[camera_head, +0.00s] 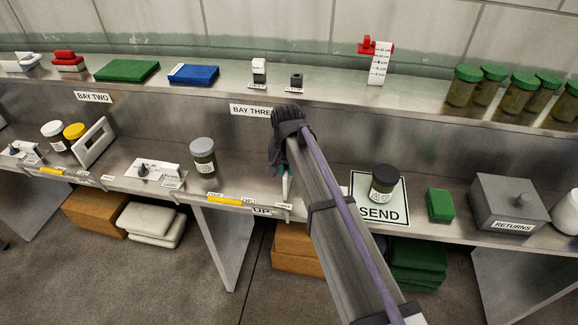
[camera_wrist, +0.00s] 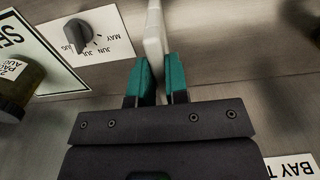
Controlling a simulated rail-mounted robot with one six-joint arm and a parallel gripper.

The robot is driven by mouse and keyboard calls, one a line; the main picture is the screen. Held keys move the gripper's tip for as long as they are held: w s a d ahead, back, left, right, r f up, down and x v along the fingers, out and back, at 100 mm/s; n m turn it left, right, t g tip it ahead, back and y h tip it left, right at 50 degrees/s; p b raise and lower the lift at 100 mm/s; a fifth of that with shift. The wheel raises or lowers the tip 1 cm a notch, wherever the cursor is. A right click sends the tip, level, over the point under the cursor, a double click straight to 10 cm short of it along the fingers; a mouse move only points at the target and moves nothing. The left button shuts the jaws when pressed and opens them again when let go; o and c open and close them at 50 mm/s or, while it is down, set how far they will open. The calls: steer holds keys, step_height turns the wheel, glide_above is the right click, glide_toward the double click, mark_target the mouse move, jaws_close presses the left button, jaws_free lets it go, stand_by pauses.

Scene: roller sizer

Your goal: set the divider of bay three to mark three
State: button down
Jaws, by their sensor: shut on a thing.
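A white upright panel, the divider (camera_wrist: 154,40), stands between the two teal fingers of my gripper (camera_wrist: 157,82) in the wrist view. The fingers are shut on it near its edge. In the head view my gripper (camera_head: 286,176) is below and right of the BAY THREE sign (camera_head: 250,110), over the lower shelf. My arm hides most of the divider there; only a pale strip shows by the teal fingertip. Small mark labels run along the shelf's front edge; a label (camera_head: 285,206) sits just below the gripper, its wording too small to read surely.
A grey-lidded jar (camera_head: 203,157) stands left of the gripper. Right of my arm, a dark-lidded jar (camera_head: 383,183) stands on the SEND mat (camera_head: 396,213). A dial (camera_wrist: 78,36) on a month plate is near the divider. Bay two's divider (camera_head: 94,142) is far left.

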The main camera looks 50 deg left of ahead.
steer(key=shift+d, duration=0.15)
steer(key=c, duration=1.1)
jaws_free()
steer(key=shift+w, duration=0.15)
step_height(320, 180, up, 11)
steer(key=p, duration=1)
steer(key=shift+f+p, duration=0.1)
steer(key=shift+p, duration=0.3)
